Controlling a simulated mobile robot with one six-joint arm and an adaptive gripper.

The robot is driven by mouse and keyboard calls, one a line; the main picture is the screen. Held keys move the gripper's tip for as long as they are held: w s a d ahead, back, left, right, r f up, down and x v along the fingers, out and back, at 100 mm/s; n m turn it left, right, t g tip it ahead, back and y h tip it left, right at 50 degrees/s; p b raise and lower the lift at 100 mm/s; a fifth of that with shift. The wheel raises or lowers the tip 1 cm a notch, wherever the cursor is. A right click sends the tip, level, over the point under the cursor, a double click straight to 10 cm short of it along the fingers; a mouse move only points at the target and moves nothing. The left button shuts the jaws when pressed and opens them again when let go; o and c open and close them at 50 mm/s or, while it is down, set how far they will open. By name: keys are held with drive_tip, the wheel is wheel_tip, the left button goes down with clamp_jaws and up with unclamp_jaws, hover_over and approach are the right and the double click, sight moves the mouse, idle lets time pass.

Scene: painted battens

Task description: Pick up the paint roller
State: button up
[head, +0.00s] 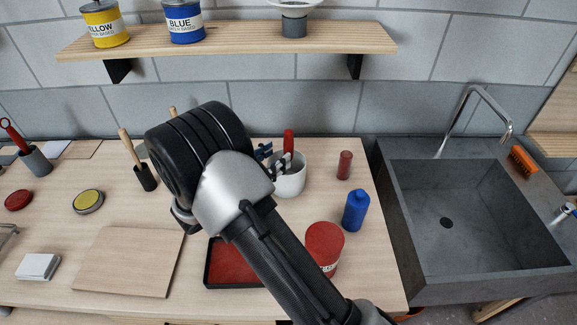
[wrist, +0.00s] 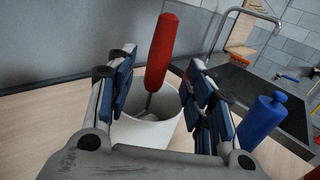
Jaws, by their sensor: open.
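A red handle (wrist: 161,52) on a thin metal rod, which looks like the paint roller, stands nearly upright in a white pot (wrist: 143,132); its lower end is hidden inside the pot. In the head view the red handle (head: 288,141) rises from the white pot (head: 291,182) right of my wrist. My gripper (wrist: 160,70) is open, its blue-padded fingers on either side of the handle with gaps to both. In the head view my gripper (head: 275,160) is partly hidden by my wrist.
A blue bottle (head: 356,211), a red can (head: 325,244) and a small dark-red cylinder (head: 345,165) stand right of the pot. A red tray (head: 232,263) lies in front. The sink (head: 480,215) is at the right. A wooden shelf (head: 230,42) hangs above.

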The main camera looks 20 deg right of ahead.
sight(285, 147)
drive_tip(key=shift+r+b+x, duration=0.15)
drive_tip(key=shift+b+x, duration=0.3)
drive_tip(key=shift+x, duration=1.1)
drive_tip(key=shift+r+b+x, duration=0.1)
drive_tip(key=shift+b+x, duration=0.35)
drive_tip(key=shift+x, duration=1.15)
drive_tip(key=shift+a, duration=0.1)
drive_tip(key=shift+c, duration=0.2)
clamp_jaws()
drive_tip(key=shift+r, duration=0.1)
